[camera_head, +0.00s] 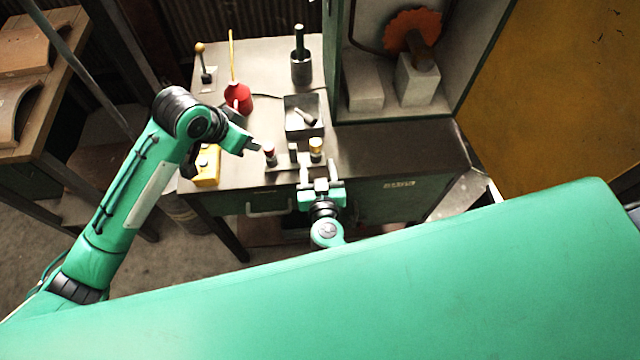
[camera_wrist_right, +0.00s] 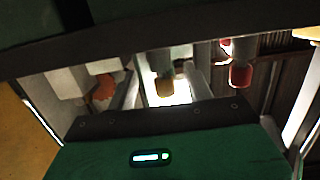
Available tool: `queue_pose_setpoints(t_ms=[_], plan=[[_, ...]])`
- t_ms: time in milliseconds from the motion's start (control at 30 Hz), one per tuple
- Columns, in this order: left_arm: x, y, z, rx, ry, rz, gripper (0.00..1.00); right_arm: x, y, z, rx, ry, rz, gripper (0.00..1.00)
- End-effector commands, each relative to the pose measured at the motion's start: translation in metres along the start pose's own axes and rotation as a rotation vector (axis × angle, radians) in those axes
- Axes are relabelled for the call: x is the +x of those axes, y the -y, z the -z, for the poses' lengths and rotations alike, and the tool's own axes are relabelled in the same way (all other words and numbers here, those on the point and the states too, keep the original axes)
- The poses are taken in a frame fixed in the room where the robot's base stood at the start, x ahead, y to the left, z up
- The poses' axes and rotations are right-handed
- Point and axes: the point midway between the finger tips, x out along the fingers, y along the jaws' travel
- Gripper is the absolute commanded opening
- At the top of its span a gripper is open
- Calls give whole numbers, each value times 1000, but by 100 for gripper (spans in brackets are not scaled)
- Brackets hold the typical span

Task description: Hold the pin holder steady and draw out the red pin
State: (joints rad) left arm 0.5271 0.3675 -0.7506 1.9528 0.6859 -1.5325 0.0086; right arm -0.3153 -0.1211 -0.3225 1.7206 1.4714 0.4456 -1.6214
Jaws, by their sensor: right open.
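The pin holder (camera_head: 287,163) is a small grey block near the table's front edge. The red pin (camera_head: 269,151) stands at its left end, and a yellow-topped pin (camera_head: 316,146) stands at its right end. My left gripper (camera_head: 253,147) is just left of the red pin and seems apart from it; its finger gap is not clear. My right gripper (camera_head: 319,166) is open in front of the yellow-topped pin. In the right wrist view the yellow-topped pin (camera_wrist_right: 163,86) shows between the fingers, and the red pin (camera_wrist_right: 240,75) is off to the right.
A red bottle (camera_head: 239,97), a yellow box (camera_head: 207,166), a lever (camera_head: 206,76) and a dark cylinder (camera_head: 301,69) stand around. A cabinet with an orange disc (camera_head: 413,31) is at right.

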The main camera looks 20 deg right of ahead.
Motion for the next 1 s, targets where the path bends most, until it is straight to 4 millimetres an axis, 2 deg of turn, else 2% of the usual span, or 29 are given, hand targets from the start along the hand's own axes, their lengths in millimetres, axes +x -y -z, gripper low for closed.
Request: queue_pose_setpoints(t_ms=[100,300,500,767,1000], plan=[[0,0,0,0,0,0,36,22,0,1,0,-3,1,52],[0,0,0,0,0,0,36,46,0,0,-1,-1,1,52],[0,0,0,0,0,0,36,55,0,0,-1,0,1,52],[0,0,0,0,0,0,36,56,0,0,-1,0,1,52],[0,0,0,0,0,0,36,56,0,0,-1,0,1,5]])
